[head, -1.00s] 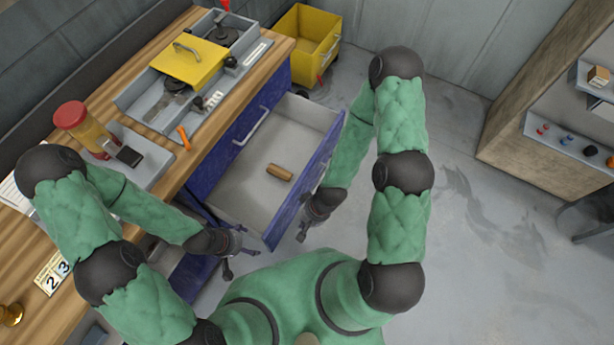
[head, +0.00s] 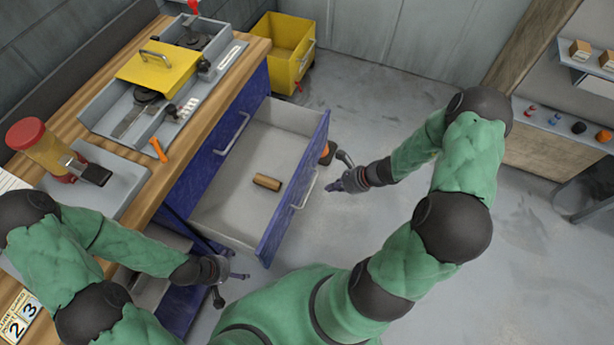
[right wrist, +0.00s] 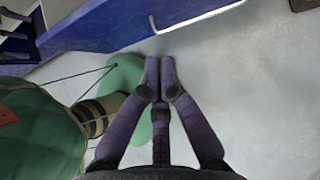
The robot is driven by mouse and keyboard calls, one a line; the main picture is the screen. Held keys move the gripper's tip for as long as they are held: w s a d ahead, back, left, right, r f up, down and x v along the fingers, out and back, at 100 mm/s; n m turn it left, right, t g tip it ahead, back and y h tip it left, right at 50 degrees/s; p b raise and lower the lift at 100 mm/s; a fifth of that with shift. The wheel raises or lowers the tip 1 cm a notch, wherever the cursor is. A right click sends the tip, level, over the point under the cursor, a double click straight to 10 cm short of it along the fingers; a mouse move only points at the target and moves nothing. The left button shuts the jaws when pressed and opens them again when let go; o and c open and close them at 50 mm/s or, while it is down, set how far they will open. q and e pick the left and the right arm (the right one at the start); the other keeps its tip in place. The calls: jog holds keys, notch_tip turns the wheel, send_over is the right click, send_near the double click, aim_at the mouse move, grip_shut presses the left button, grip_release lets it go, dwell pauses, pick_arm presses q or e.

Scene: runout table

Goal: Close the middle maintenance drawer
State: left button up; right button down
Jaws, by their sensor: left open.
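The pulled-out blue drawer (head: 240,215) stands open below a shut drawer front with a handle (head: 232,133). It has a light grey inside and a small wooden cylinder (head: 267,182) lying in it. Its bar handle (head: 304,190) is on the outer face; the blue front also shows across the top of the right wrist view (right wrist: 110,25). My left gripper (head: 230,286) is open and empty near the drawer's near front corner.
The wooden bench top (head: 205,110) carries a grey tray with a yellow lid (head: 158,62), a red-capped bottle (head: 38,145) and an orange tool (head: 158,150). A yellow bin (head: 283,48) stands beyond the bench.

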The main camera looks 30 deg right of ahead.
jog(key=w+d+r+m+t, duration=0.1)
jog(key=d+r+m+t, duration=0.1)
jog(key=d, duration=0.1)
jog(key=b, duration=0.5)
send_near(299, 178)
jog(key=x, duration=0.5)
jog(key=shift+w+a+r, duration=0.1)
jog(key=shift+a, duration=0.15)
pick_arm(q)
notch_tip(299, 178, down, 5)
jog(key=shift+f, duration=0.15)
